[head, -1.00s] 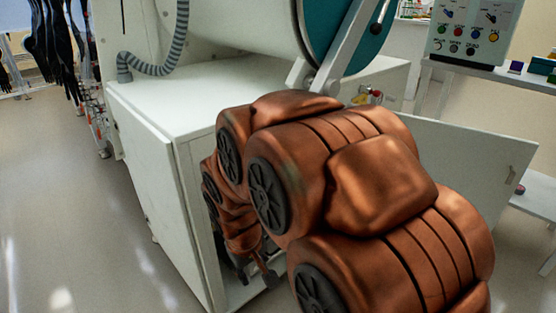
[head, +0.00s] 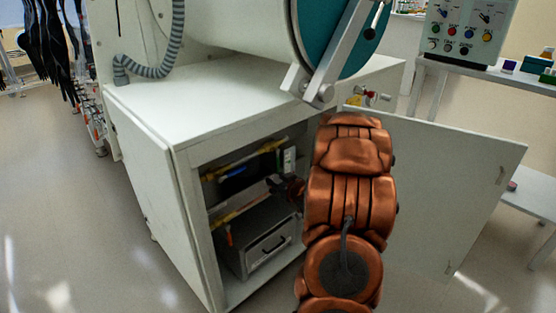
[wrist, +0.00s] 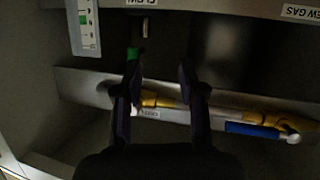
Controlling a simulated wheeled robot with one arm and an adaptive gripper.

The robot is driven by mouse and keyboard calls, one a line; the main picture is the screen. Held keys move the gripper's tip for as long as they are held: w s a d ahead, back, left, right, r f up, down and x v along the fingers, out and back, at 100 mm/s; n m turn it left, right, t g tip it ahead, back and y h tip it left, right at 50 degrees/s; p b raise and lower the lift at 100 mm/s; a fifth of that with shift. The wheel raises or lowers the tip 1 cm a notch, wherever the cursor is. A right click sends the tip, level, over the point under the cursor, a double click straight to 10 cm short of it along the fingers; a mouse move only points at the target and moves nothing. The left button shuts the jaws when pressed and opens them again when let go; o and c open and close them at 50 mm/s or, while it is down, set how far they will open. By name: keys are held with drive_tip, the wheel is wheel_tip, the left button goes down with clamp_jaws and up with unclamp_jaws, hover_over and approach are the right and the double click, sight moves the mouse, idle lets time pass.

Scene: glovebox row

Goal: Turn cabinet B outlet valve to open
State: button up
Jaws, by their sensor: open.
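The cabinet (head: 140,120) stands with its door (head: 450,190) swung open to the right. In the wrist view the blue lever (wrist: 252,129) lies roughly along the pipe (wrist: 175,104), to the right of my fingers. My gripper (wrist: 159,82) is open and empty, with a yellow fitting showing beyond and between its fingers. A green part (wrist: 133,54) shows by the left fingertip. I cannot read which valve is the outlet. My arm hides part of the cabinet's right side.
A grey box with a black handle (head: 270,246) sits on the cabinet floor. A lower pipe with an orange-red handle (head: 228,237) runs above it. The door stands close on the right of my arm. A control panel (head: 468,35) is at the upper right.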

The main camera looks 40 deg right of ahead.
sight(278, 162)
drive_tip(key=s+d+r+t, duration=0.3)
drive_tip(key=t, duration=0.1)
drive_tip(key=shift+m, duration=0.4)
drive_tip(key=shift+f+b+x, duration=0.1)
drive_tip(key=shift+b+x, duration=0.2)
drive_tip(key=shift+x, duration=1.7)
drive_tip(key=shift+f+b+x, duration=0.15)
drive_tip(key=shift+b+x, duration=0.1)
drive_tip(key=shift+x, duration=1.75)
drive_tip(key=shift+d, duration=0.1)
clamp_jaws()
